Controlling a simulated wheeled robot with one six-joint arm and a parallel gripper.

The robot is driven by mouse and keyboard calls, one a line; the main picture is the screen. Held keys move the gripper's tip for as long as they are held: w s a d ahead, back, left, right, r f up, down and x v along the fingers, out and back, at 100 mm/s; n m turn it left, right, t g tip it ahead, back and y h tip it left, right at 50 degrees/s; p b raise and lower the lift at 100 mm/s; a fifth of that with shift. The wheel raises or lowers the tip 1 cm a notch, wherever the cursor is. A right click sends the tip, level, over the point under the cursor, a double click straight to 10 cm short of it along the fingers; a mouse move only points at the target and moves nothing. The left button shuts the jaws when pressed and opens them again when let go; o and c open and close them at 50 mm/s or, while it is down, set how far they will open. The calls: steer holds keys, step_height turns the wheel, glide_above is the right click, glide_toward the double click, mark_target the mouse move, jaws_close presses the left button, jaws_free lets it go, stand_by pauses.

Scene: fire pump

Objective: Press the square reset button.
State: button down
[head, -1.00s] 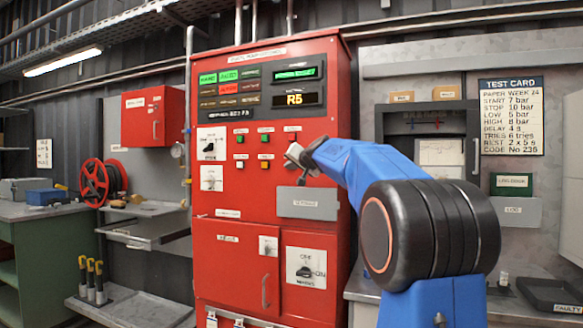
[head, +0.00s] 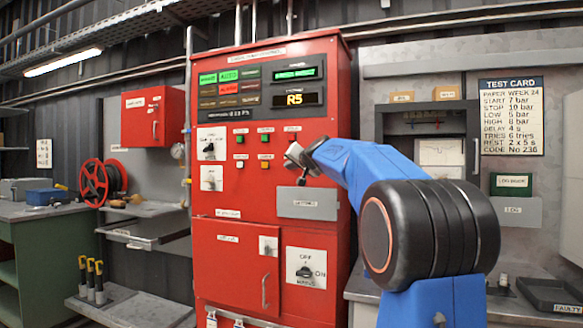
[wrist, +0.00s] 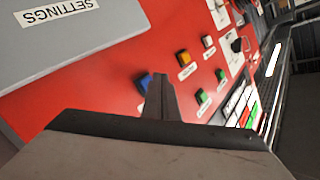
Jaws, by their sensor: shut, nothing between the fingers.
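In the head view my gripper (head: 290,159) is at the right end of the button rows and hides the blue button. The amber button (head: 265,165) shows left of it.
The grey settings cover (head: 307,203) lies just below my gripper and also fills the upper left of the wrist view (wrist: 60,45). Rotary switches (head: 211,144) are left of the buttons. Lit indicators and an R5 display (head: 295,99) are above.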

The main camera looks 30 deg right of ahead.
steer(key=shift+w+d, duration=0.1)
steer(key=shift+w+d, duration=0.15)
steer(key=shift+d, duration=0.05)
steer(key=shift+w+d, duration=0.3)
steer(key=shift+d, duration=0.15)
stand_by(1.0)
steer(key=shift+a, duration=0.15)
steer(key=shift+s+a, duration=0.55)
steer(key=shift+a, duration=0.05)
stand_by(0.4)
steer(key=s+a, duration=0.1)
steer(key=a, duration=0.1)
steer(key=s+a, duration=0.2)
stand_by(0.4)
stand_by(0.7)
